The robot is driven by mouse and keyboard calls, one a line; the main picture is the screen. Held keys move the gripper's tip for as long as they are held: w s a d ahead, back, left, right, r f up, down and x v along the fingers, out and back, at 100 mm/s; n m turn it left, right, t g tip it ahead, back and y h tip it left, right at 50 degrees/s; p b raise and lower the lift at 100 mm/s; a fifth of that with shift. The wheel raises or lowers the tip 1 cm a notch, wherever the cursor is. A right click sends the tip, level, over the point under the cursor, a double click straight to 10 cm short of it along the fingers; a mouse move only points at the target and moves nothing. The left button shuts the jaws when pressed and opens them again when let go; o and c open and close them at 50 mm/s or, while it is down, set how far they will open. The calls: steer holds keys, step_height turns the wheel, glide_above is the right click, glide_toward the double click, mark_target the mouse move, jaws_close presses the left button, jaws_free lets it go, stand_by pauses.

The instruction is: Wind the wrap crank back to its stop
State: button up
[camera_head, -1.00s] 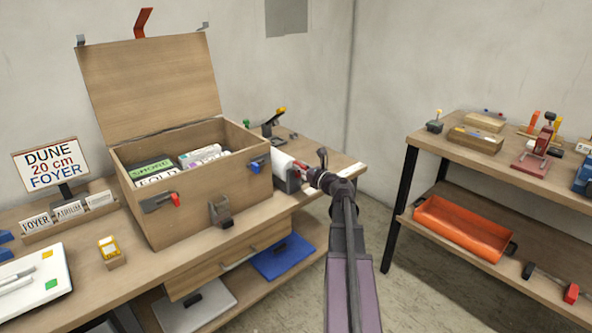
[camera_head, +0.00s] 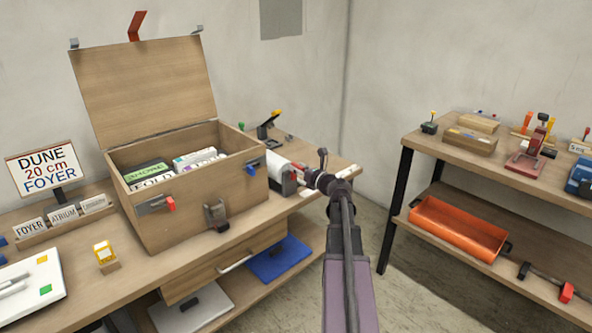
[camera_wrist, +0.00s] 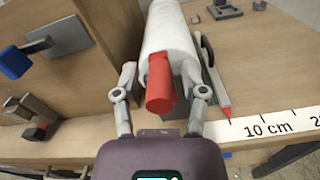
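The wrap roll (camera_wrist: 168,38) is a white cylinder lying on the bench beside the wooden box; in the head view the roll (camera_head: 277,165) is partly hidden by its grey end bracket. The red crank handle (camera_wrist: 160,84) points toward my wrist camera at the roll's near end. My gripper (camera_wrist: 160,80) has its two grey fingers spread, one on each side of the handle, with visible gaps. In the head view my gripper (camera_head: 309,177) is at the roll's near end and hides most of the crank.
The wooden box (camera_head: 190,207) with its lid up stands close left of the roll. A green and red tool (camera_wrist: 212,80) lies right of the roll. A white centimetre scale (camera_wrist: 262,127) runs along the bench edge. A second bench (camera_head: 480,157) stands right, across open floor.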

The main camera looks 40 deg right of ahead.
steer(key=shift+s, duration=0.15)
steer(key=s, duration=1.1)
steer(key=shift+s+d, duration=0.4)
stand_by(0.5)
